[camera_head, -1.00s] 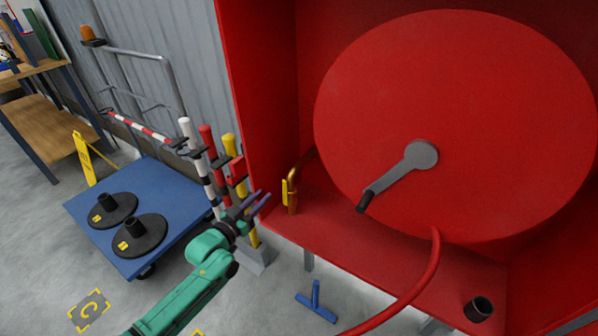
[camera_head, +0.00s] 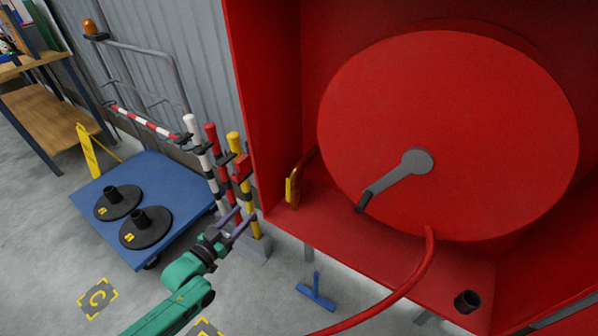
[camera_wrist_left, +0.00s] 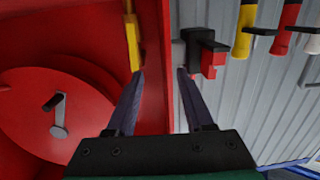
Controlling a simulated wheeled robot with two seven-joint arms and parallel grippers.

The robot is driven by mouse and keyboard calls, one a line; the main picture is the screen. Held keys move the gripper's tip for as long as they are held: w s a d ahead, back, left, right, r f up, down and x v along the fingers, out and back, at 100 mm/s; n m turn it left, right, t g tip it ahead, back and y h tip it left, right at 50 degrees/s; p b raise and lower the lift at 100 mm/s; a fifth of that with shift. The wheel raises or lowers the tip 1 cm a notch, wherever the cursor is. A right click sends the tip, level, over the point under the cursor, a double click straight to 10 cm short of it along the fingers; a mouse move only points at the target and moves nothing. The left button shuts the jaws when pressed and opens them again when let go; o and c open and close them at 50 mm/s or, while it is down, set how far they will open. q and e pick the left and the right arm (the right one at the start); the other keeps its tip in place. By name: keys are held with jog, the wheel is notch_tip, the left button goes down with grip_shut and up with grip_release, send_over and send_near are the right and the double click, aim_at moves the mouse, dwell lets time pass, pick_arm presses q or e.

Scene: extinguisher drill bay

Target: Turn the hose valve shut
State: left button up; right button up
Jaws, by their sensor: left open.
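The hose valve shows as a brass pipe with a yellow lever (camera_head: 289,191) at the left inside of the red cabinet. The lever points along the upright pipe in the head view. In the left wrist view the yellow lever (camera_wrist_left: 132,42) lies just beyond the left fingertip. My left gripper (camera_head: 242,220) is open and empty, left of and below the valve, outside the cabinet edge. In the left wrist view its fingers (camera_wrist_left: 160,72) straddle the cabinet's side wall in the picture; contact cannot be told. My right gripper is not in view.
The cabinet holds a large red hose reel (camera_head: 470,130) with a grey crank (camera_head: 400,178). A red hose (camera_head: 385,300) hangs out in front. Striped and coloured posts (camera_head: 236,150) stand close behind my left gripper. A blue cart (camera_head: 175,185) with black bases stands left.

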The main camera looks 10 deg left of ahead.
pick_arm(q)
jog(key=shift+s+a, duration=0.1)
jog(key=shift+s, duration=0.15)
jog(key=p+v, duration=0.1)
jog(key=v, duration=1.3)
jog(key=shift+s+r, duration=0.3)
jog(key=shift+r, duration=0.05)
